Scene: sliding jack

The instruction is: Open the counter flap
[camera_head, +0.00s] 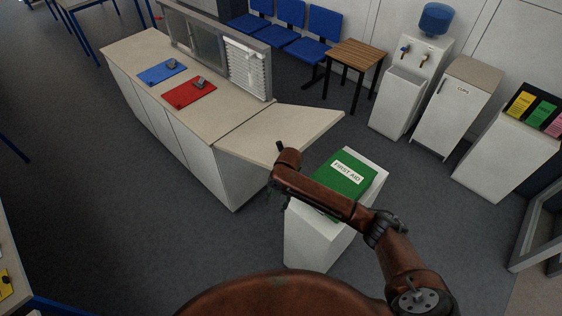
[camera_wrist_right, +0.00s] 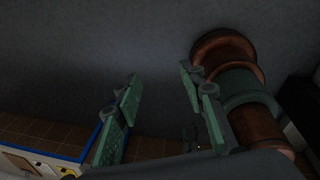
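The counter flap (camera_head: 300,122) is a beige panel at the right end of the long counter (camera_head: 130,52) in the head view. It makes an angle with the counter top, with its outer end raised partway. My right gripper (camera_head: 281,148) overlaps the flap's near outer corner in the head view. I cannot tell whether it touches the flap. In the right wrist view the right gripper's two greenish fingers (camera_wrist_right: 160,88) stand apart with nothing seen between them, only a plain dark surface behind. My left gripper is not in view.
A blue mat (camera_head: 155,75), a red mat (camera_head: 180,97) and a shuttered screen (camera_head: 245,68) are on the counter. A wooden side table (camera_head: 355,52) stands behind. Floor left of the counter is clear.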

